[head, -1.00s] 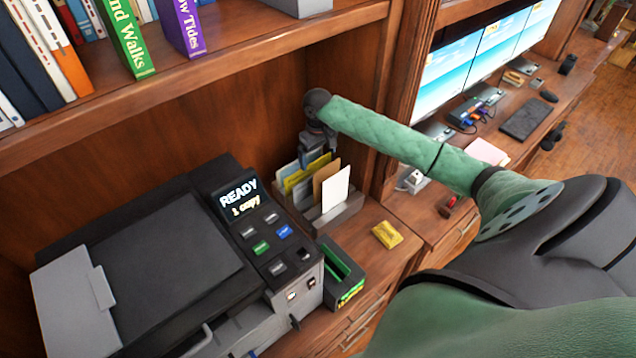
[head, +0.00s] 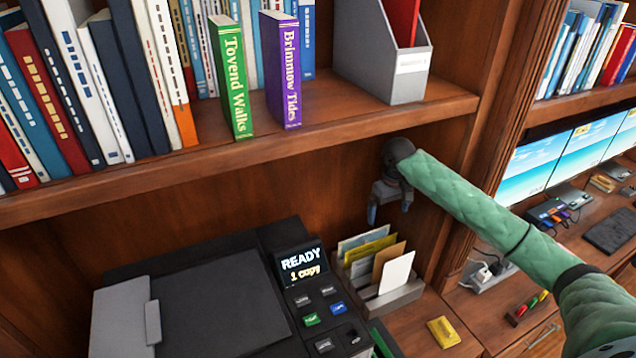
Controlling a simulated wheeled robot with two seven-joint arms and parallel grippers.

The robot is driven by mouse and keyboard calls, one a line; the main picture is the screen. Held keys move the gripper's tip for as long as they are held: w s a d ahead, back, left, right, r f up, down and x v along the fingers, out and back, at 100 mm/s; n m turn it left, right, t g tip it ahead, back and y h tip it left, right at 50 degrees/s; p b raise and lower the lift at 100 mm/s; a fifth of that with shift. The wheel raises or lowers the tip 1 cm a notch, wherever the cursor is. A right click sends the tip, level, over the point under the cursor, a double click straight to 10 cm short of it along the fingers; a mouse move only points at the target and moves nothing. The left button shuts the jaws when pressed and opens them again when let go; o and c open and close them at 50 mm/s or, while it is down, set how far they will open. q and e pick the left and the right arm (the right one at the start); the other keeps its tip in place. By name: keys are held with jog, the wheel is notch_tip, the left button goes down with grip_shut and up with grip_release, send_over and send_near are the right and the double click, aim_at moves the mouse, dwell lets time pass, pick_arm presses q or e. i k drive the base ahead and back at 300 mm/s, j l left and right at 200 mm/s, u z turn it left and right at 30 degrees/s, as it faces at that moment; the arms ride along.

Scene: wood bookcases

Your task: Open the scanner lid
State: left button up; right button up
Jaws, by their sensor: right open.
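The scanner (head: 266,246) stands in the lower bookcase bay, with its display reading "READY 1 copy" and a button panel (head: 327,310) on its right. Its dark flat lid (head: 215,305) appears shut, with a grey strip and tab (head: 124,318) along the left side. The scanner's front is cut off by the bottom of the head view. My right gripper (head: 389,212) is open and empty, pointing down above the letter holder, right of the scanner and apart from it. My left gripper does not show.
A shelf of books with a green book (head: 232,80), a purple book (head: 283,70) and a grey file holder (head: 405,75) overhangs the scanner. A letter holder (head: 392,302) with envelopes and a yellow block (head: 444,331) sit to the right. Monitors stand farther right.

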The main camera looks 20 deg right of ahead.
aim_at(232, 304)
jog(key=k, duration=1.5)
